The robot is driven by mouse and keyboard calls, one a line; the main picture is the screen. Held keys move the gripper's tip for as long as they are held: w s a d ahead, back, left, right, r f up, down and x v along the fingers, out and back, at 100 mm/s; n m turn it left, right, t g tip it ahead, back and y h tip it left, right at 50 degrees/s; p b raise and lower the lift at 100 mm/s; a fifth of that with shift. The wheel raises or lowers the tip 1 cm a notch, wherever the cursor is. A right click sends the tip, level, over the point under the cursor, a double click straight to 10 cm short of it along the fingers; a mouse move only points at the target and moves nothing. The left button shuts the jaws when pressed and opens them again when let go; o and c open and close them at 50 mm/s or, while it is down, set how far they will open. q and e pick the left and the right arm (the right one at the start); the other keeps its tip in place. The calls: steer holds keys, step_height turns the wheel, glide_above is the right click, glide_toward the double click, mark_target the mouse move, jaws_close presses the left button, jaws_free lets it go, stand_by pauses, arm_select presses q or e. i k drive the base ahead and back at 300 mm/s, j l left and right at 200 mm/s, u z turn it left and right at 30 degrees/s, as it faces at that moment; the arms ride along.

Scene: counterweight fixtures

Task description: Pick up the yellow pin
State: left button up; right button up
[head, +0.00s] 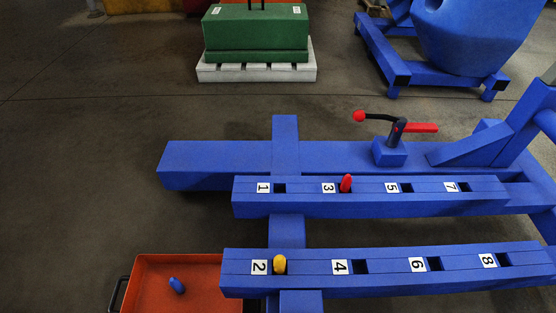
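The yellow pin (280,264) stands upright in the hole just right of the label 2, at the left end of the nearer blue beam (390,284). Its top sticks up above the beam, and its lower part is hidden in the hole. Neither of my grippers shows in the head view, and nothing touches the pin.
A red pin (346,183) stands by label 3 on the farther blue beam (420,203). A blue pin (177,285) lies in the orange tray (150,262). A red-handled clamp (390,152) rises behind. A green block (255,35) sits farther back. Floor at left is clear.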

mark_target(279, 259)
steer(key=k, duration=0.35)
steer(key=i+l+u, duration=0.35)
steer(key=l+u, duration=0.15)
steer(key=k, duration=0.35)
steer(key=i+l+u, duration=0.15)
steer(key=i+l, duration=0.55)
